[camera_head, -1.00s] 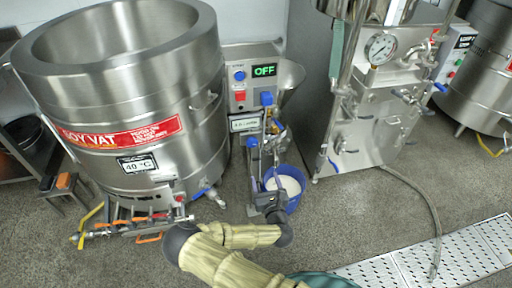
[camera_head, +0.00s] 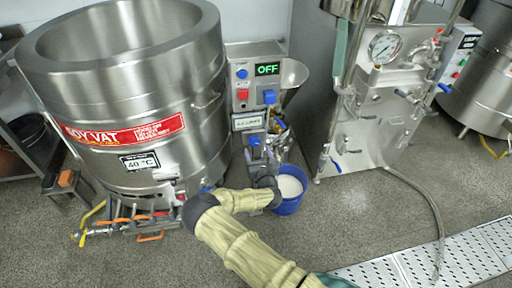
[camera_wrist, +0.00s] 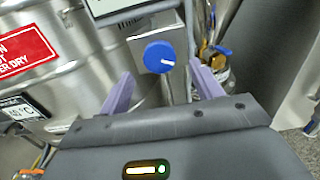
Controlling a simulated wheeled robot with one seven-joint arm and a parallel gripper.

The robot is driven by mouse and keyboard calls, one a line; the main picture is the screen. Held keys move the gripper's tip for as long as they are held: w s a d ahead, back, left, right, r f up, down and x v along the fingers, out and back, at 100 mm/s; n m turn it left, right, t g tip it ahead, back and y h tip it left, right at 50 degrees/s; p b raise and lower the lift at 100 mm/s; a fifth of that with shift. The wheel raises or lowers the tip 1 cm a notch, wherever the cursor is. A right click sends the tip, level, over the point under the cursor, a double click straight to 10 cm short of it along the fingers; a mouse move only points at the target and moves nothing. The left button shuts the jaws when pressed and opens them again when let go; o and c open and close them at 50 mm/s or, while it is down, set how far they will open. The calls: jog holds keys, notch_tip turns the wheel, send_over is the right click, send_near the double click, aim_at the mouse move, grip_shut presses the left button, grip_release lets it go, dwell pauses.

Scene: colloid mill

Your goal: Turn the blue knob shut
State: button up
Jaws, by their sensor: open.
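The blue knob (camera_wrist: 159,57) is round with a white mark and sits on a grey metal box below a display in the wrist view. In the head view the blue knob (camera_head: 255,140) is below the small readout on the mill's stand. My gripper (camera_wrist: 162,78) is open, its two purple fingers apart, one to the left and one to the right below the knob. Nothing is between the fingers, and I see no contact with the knob. In the head view my arm's wrist hides most of the gripper, just below the knob.
The steel soy vat (camera_head: 125,100) stands close on the left with pipework at its base. The control panel (camera_head: 252,85) reads OFF. A blue bucket (camera_head: 290,203) of white liquid stands on the floor right of my wrist. A steel machine (camera_head: 375,120) is further right.

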aim_at(255, 143)
jog(key=shift+x, duration=1.9)
jog(key=c, duration=1)
jog(key=shift+d, duration=0.1)
